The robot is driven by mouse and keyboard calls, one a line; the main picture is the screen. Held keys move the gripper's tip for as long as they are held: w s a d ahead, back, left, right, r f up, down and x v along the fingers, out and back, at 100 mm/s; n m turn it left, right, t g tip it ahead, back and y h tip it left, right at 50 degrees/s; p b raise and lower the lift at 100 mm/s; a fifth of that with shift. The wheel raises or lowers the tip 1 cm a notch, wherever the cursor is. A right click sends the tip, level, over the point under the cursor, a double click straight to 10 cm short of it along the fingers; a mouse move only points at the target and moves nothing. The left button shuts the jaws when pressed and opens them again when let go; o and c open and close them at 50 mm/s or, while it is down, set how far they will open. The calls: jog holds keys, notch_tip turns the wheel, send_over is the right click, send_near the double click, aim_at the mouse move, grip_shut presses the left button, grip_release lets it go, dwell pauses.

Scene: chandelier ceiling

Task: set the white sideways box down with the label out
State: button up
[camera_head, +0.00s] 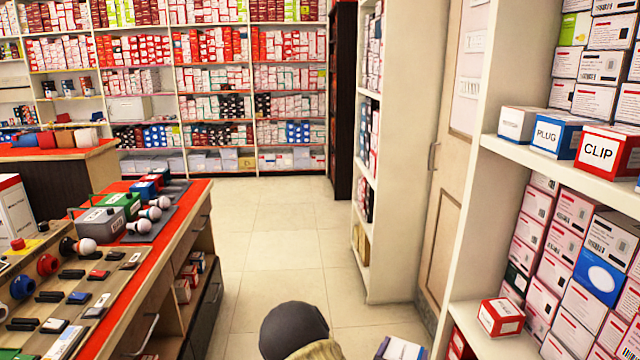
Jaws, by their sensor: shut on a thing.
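My gripper is not in view. A white box with a blue side (401,349) shows at the bottom edge, cut off by the frame. Its lower part is hidden, and I cannot tell what holds or supports it. On the right shelf board (560,168), a white box (520,123) stands at the left end with a small grey label on its front, too small to read. Beside it stand a white and blue box marked PLUG (556,135) and a white and red box marked CLIP (607,149), labels facing out.
A dark grey rounded shape (294,330) rises at the bottom middle. A counter with bulbs and small parts (172,235) stands left. A lower right shelf holds a red and white box (501,316) and stacked boxes.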

jog(key=a+f+y, duration=0.1)
jog(key=a+f+n+t+y, duration=0.1)
jog(key=a+f, duration=0.1)
jog(key=s+a+f+n+y, duration=0.1)
jog(key=a, duration=0.1)
jog(key=shift+a+f+t, duration=0.15)
jog(key=shift+f+t, duration=0.1)
jog(key=shift+t, duration=0.05)
jog(key=shift+s+r+p, duration=0.1)
jog(key=shift+r+p, duration=0.45)
jog(key=shift+p, duration=0.35)
jog(key=s+r+n+y+p, duration=0.2)
jog(key=s+y+p, duration=0.3)
jog(key=p, duration=1)
jog(key=shift+s+d+r+n+t+p, duration=0.2)
jog(key=shift+s+r+n+t+p, duration=0.15)
jog(key=shift+s+n, duration=0.4)
jog(key=shift+w+r, duration=0.1)
jog(key=shift+r, duration=0.05)
notch_tip(320, 180, up, 17)
jog(key=p, duration=1.7)
